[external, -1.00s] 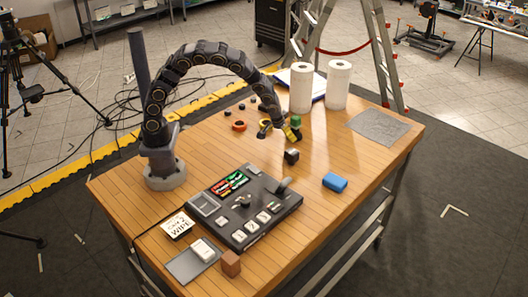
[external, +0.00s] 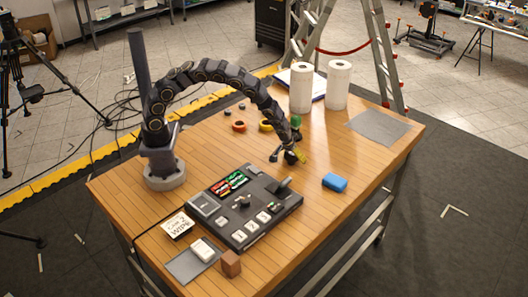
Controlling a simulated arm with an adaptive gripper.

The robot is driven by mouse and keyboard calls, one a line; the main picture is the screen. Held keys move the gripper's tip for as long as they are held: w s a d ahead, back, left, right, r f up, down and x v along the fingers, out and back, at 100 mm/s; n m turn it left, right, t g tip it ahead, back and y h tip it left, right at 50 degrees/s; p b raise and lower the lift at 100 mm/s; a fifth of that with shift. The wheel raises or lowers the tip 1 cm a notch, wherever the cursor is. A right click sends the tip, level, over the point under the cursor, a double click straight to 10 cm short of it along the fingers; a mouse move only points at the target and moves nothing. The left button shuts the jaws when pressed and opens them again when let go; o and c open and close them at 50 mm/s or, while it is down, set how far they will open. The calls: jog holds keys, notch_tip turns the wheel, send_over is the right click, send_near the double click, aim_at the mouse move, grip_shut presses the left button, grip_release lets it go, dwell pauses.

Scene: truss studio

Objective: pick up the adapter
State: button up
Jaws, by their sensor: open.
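A small dark block (external: 290,158), which looks like the adapter, sits on the wooden table (external: 350,160) right of the control panel. My gripper (external: 293,155) is low over the table at this block, pointing down, with its jaws open. The fingers partly cover the block. I cannot tell whether they touch it or stand on both sides of it.
A blue block (external: 335,182) lies to the right. The control panel (external: 245,208) with a raised lever is in front. The right front table is clear.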

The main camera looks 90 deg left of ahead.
jog(key=shift+c, duration=0.3)
jog(key=c, duration=1.1)
